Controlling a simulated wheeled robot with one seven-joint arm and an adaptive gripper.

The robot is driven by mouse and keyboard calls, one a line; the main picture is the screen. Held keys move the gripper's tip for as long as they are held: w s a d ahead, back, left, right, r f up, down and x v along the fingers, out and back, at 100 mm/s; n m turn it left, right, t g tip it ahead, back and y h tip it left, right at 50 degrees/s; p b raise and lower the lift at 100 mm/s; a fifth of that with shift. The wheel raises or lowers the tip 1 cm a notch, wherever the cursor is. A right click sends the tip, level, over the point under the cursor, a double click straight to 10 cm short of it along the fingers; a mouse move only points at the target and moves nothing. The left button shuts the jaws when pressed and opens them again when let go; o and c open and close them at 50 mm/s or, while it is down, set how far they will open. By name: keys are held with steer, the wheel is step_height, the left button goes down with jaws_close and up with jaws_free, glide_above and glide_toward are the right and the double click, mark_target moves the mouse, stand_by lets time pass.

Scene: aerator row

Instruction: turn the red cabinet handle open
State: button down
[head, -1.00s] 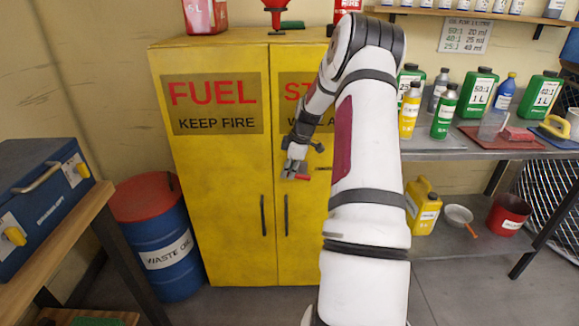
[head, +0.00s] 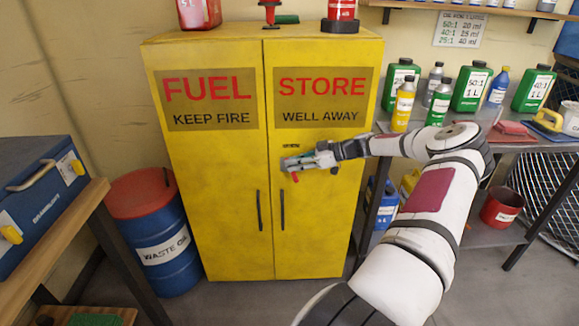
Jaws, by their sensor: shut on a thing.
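The yellow cabinet (head: 212,190) stands upright in the middle, and both its doors look shut. My gripper (head: 291,164) is at the right door's inner edge, with the arm coming in from the right. It is shut on the red handle (head: 295,177). Only a short red end of the handle shows, below the fingers; the fingers hide the rest, so its exact angle is hard to tell. A small dark slot or plate (head: 291,146) shows on the door just above the gripper.
Two black vertical pulls (head: 282,210) are lower on the doors. A blue waste-oil drum (head: 165,245) stands close at the left, near a wooden bench (head: 60,240). A bench with bottles (head: 470,150) is at the right. Red containers (head: 199,14) stand on the cabinet top.

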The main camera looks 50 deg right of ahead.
steer(key=shift+s+d+f+m+t+y+b, duration=0.25)
steer(key=shift+t+y+b, duration=0.35)
steer(key=shift+t+b, duration=0.45)
steer(key=shift+s+d+f+m+t+y+b, duration=0.1)
steer(key=shift+s+d+m+t+y+b, duration=0.1)
steer(key=shift+t+y+b, duration=0.8)
steer(key=shift+h+b, duration=0.35)
steer(key=shift+h, duration=0.05)
steer(key=c, duration=1.6)
jaws_free()
steer(key=shift+o, duration=0.2)
steer(key=v, duration=1.2)
steer(key=shift+r, duration=0.15)
steer(key=shift+s+d, duration=0.1)
steer(key=shift+d, duration=0.05)
